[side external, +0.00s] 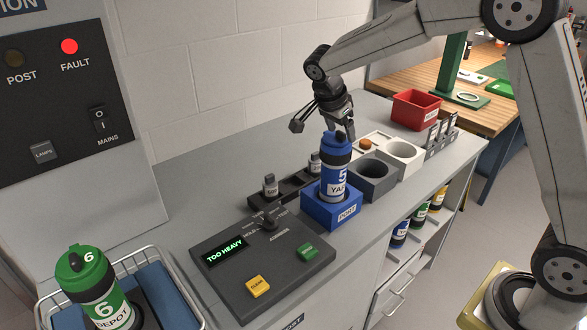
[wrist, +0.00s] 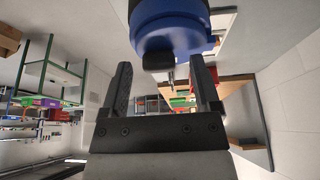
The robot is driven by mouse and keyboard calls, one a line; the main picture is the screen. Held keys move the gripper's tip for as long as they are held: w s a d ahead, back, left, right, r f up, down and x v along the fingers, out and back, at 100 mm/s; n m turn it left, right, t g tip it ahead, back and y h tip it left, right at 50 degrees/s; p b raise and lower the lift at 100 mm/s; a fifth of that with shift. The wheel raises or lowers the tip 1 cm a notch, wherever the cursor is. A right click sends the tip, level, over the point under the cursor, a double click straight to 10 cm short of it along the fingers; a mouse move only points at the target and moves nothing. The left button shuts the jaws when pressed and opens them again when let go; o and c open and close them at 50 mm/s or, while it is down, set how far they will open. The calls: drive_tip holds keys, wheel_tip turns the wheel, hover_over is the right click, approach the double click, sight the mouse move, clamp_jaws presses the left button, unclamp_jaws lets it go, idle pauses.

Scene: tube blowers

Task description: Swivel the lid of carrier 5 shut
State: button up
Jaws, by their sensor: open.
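Carrier 5 (side external: 336,182), a blue canister with a white label and dark bands, stands upright in the blue port block (side external: 331,209). Its blue lid (side external: 336,143) is at the top; I cannot tell how far it is swivelled. My gripper (side external: 339,128) is open, pointing down at the lid, and partly overlaps it in the side view. In the wrist view, the open jaws of my gripper (wrist: 164,85) point towards the blue lid (wrist: 172,28), which has a dark knob (wrist: 158,58). Whether a finger touches the lid is unclear.
A console (side external: 263,262) reads "TOO HEAVY"; the red fault lamp (side external: 69,46) is lit. Green carrier 6 (side external: 102,290) stands in a wire basket (side external: 184,284). Behind the port are grey (side external: 377,181) and white (side external: 403,157) holders, a dark rack (side external: 292,188) and a red bin (side external: 416,109).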

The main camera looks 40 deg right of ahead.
drive_tip(key=v, duration=0.7)
drive_tip(key=shift+r, duration=0.4)
drive_tip(key=shift+a, duration=0.15)
drive_tip(key=s+a+f+n+t+y, duration=0.2)
drive_tip(key=s+a+f+n+y, duration=0.1)
drive_tip(key=s+f+n, duration=1.2)
drive_tip(key=s+n+y, duration=0.1)
drive_tip(key=s+n, duration=0.2)
drive_tip(key=s, duration=0.1)
drive_tip(key=shift+s+a+f+t+y, duration=0.25)
drive_tip(key=shift+s+f+t+y, duration=0.05)
drive_tip(key=shift+s+f+t, duration=0.1)
idle(0.4)
